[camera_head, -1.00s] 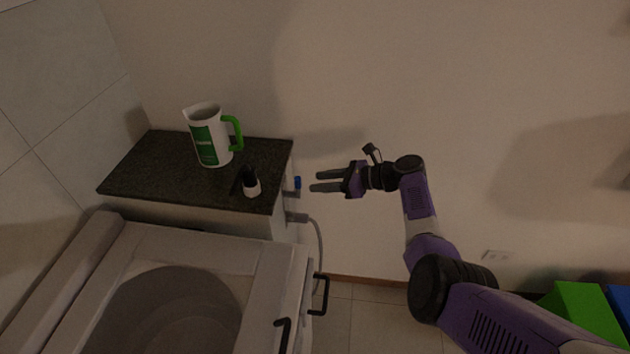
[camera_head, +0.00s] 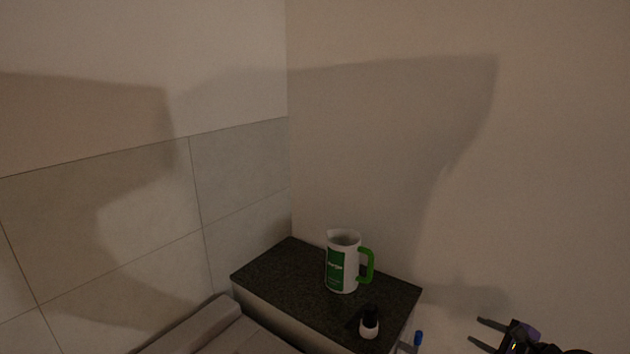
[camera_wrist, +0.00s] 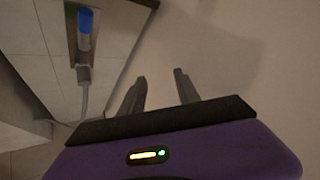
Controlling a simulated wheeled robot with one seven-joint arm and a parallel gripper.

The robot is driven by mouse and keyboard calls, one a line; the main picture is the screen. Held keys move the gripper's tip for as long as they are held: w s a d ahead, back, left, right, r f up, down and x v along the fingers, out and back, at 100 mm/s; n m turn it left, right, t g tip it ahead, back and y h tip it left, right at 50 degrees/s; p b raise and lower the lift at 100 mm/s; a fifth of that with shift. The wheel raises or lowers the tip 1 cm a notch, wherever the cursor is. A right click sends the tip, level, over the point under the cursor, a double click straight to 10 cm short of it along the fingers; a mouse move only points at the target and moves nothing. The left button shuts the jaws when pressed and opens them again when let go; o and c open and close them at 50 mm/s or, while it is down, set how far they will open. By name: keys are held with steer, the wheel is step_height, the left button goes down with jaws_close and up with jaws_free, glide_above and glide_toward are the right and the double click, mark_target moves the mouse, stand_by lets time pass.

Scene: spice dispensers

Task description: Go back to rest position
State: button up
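My gripper (camera_head: 481,333) is at the lower right edge of the head view, right of the dark counter and apart from it. Its two fingers are spread with nothing between them. The fingers also show in the wrist view (camera_wrist: 160,86), open and empty, with the pale wall beyond. Most of my arm is outside the head view.
A dark stone counter (camera_head: 275,275) stands in the corner. On it are a white and green pitcher (camera_head: 342,262) with a green handle and a small dark-and-white dispenser (camera_head: 369,325). A blue plug (camera_wrist: 84,22) with a grey cable is on the counter's side. Bare wall lies behind.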

steer(key=s+d+f+n+t+h, duration=0.1)
steer(key=s+f+n+h, duration=0.1)
steer(key=s+n+h, duration=0.45)
steer(key=s+d+f+n+t+h, duration=0.1)
steer(key=s+f+n, duration=0.15)
steer(key=s, duration=0.75)
steer(key=s+a+r+n+y, duration=0.1)
steer(key=s+a+r+n, duration=0.3)
steer(key=s+a, duration=0.4)
steer(key=s+a+r+n+y+b, duration=0.1)
steer(key=s+a+r+n, duration=0.4)
steer(key=s, duration=1.2)
steer(key=s+a+r+n+y, duration=0.2)
steer(key=s+a+r+n, duration=0.2)
steer(key=s+a, duration=0.7)
steer(key=shift+s+a+r+n+t+b, duration=0.15)
steer(key=shift+s+a+n+t+b, duration=0.25)
steer(key=shift+s+n, duration=0.6)
steer(key=shift+s+a, duration=0.1)
steer(key=shift+s, duration=0.2)
